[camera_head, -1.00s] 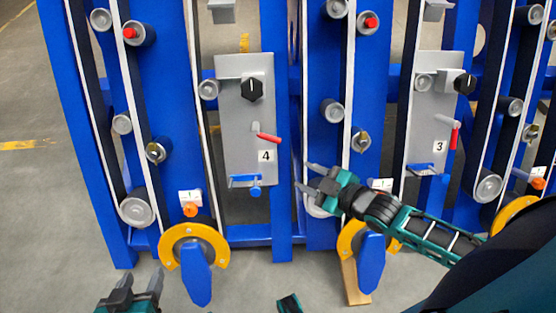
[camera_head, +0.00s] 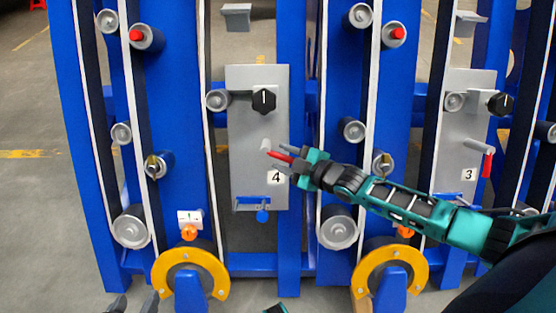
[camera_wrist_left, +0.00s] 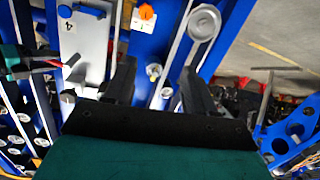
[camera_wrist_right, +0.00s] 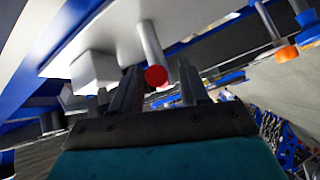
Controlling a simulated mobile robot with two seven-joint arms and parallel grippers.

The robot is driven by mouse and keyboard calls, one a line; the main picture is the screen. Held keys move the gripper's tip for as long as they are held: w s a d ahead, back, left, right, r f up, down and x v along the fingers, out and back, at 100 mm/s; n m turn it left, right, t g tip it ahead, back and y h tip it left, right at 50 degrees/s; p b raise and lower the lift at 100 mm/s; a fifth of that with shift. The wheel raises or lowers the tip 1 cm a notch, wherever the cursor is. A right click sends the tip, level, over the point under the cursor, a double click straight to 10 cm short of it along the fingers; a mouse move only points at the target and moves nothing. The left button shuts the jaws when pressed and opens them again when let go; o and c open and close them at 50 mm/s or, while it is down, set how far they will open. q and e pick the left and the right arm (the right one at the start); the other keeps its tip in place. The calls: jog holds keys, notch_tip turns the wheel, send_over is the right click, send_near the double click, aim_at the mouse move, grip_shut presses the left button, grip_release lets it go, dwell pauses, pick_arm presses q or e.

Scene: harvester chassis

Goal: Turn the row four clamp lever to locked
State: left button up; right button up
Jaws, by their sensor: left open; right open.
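The row four plate (camera_head: 245,130) is grey, with a black knob (camera_head: 264,100) above and a "4" label (camera_head: 276,177) below. Its red-tipped clamp lever (camera_head: 279,156) points right and slightly down. My right gripper (camera_head: 281,161) is open at the lever, its fingers around the red end in the head view. In the right wrist view the lever's round red end (camera_wrist_right: 156,76) shows between the open fingers (camera_wrist_right: 158,88); contact cannot be told. My left gripper (camera_head: 134,303) is open and empty at the bottom edge, with its fingers also in the left wrist view (camera_wrist_left: 158,82).
A row three plate (camera_head: 462,130) with its own red lever (camera_head: 487,164) stands right. Yellow-ringed wheels (camera_head: 190,262) and blue posts (camera_head: 289,240) stand below and beside the plate. Rollers (camera_head: 130,228) stick out toward me. Open floor lies left.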

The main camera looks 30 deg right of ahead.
jog(key=shift+b+x, duration=0.4)
jog(key=shift+x, duration=1)
grip_shut()
